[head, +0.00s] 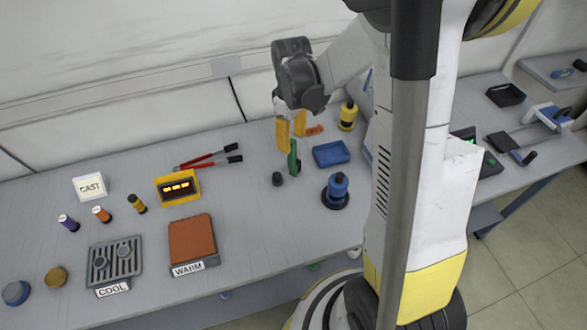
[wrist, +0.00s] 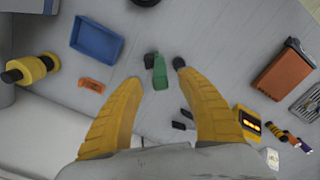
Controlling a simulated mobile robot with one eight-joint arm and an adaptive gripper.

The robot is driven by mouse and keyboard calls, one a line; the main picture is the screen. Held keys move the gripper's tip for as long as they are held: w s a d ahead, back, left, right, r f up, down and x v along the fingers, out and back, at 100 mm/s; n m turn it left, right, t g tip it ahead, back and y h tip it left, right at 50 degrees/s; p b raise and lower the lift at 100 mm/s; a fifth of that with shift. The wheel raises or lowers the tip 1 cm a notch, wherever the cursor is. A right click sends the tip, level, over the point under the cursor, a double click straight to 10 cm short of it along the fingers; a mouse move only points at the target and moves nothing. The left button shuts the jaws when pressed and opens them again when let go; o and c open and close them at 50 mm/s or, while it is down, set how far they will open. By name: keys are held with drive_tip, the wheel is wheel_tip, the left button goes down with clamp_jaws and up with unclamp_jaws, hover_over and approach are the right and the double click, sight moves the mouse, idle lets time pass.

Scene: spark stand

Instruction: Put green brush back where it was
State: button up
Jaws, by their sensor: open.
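The green brush (head: 294,158) is just below and beside my gripper's fingers in the head view, and looks upright there. In the wrist view the green brush (wrist: 160,74) shows between and beyond the two yellow fingertips, with a darker part at one end. My gripper (head: 291,143) is over the middle of the table, pointing down. In the wrist view my gripper (wrist: 158,80) is open, with a gap on both sides of the brush. I cannot tell whether the brush touches the table.
A small black cylinder (head: 277,179) stands close to the brush. A blue tray (head: 332,153), a blue round-based item (head: 337,190), a yellow-black canister (head: 348,115) and an orange piece (head: 315,130) are to the right. Red-handled pliers (head: 208,158) and a yellow display box (head: 178,187) are left.

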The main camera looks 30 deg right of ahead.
drive_tip(key=shift+f, duration=0.6)
drive_tip(key=shift+r, duration=0.1)
clamp_jaws()
drive_tip(key=shift+r, duration=0.1)
